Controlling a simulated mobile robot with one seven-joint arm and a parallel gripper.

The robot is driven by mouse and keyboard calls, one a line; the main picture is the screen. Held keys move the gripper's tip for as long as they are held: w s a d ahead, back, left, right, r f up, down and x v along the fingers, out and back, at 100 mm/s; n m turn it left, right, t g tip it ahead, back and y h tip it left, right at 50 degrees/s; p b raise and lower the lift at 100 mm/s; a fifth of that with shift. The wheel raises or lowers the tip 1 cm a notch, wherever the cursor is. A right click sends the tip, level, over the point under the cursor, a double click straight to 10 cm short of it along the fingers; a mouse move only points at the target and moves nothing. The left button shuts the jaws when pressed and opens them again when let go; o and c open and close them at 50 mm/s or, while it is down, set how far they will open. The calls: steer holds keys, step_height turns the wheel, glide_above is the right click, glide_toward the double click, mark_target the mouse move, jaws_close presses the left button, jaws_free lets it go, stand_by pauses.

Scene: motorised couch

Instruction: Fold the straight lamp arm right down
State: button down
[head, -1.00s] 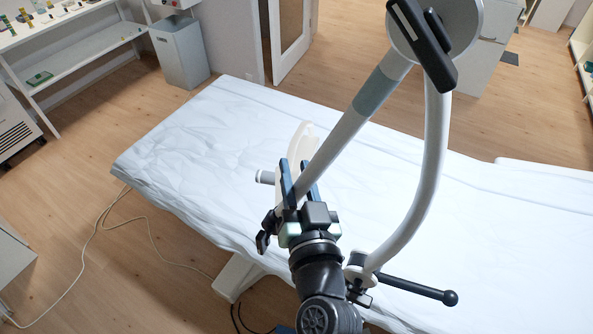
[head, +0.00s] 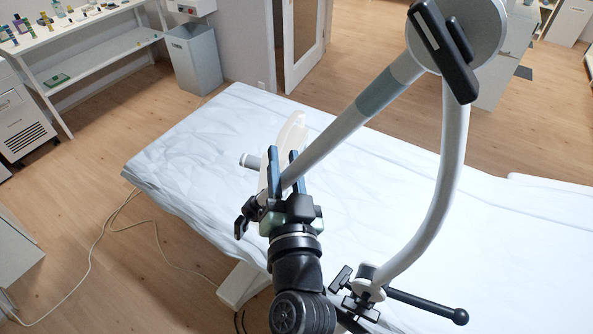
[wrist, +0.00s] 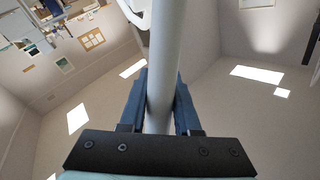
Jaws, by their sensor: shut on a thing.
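The lamp has a straight arm (head: 345,130) with a grey-green band, running from a round joint (head: 455,35) at the upper right down to the left. A curved lamp arm (head: 445,190) drops from the same joint to a clamp (head: 362,288) at the couch's near edge. A pale lamp head (head: 290,135) shows at the straight arm's lower end, partly hidden. My gripper (head: 283,168) is shut on the straight arm near that end, one blue finger on each side. In the wrist view the straight arm (wrist: 162,80) passes between both fingers.
The couch (head: 190,145) with a white cover lies below the lamp. A black lever with a ball end (head: 430,304) sticks out right of the clamp. A shelf bench (head: 100,50) and a grey bin (head: 195,60) stand at the back left. A cable (head: 90,260) lies on the floor.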

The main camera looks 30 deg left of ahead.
steer(key=c, duration=0.6)
jaws_free()
steer(key=shift+s+a+r, duration=0.1)
steer(key=shift+s, duration=0.05)
steer(key=shift+s+d+f+b, duration=0.3)
steer(key=shift+d+b, duration=0.05)
steer(key=shift+d, duration=0.05)
steer(key=shift+b+v, duration=2.65)
steer(key=shift+v, duration=3.35)
steer(key=shift+r, duration=0.15)
